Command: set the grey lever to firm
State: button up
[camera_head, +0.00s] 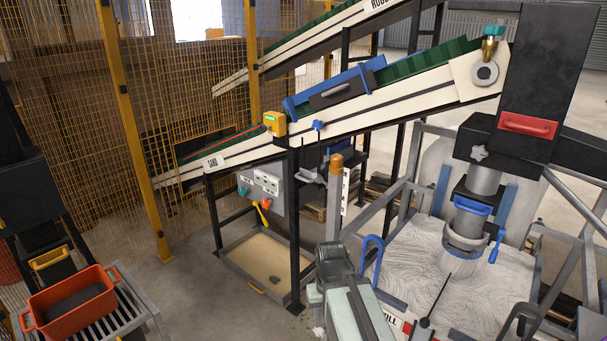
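I cannot pick out the grey lever or a "firm" mark with certainty. A small grey piece (309,176) by the black conveyor frame could be a lever, but its shape and setting are unclear. A narrow white plate with dark marks (345,191) stands beside a grey post with an orange-brown top (335,163); the marks are too small to read. My pale green and dark grey arm rises at the bottom centre, in front of the frame. I cannot make out its fingertips or anything held.
A grey control box (262,187) with a yellow handle hangs under the sloping conveyor (385,107). A sand tray (262,262) lies below. A large white sack (480,270) stands under a black machine at right. A red bin (68,300) is at lower left. Yellow mesh fencing lines the back.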

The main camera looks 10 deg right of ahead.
aim_at(320, 180)
jog(key=u, duration=0.55)
jog(key=i, duration=1.1)
jog(key=u, duration=0.35)
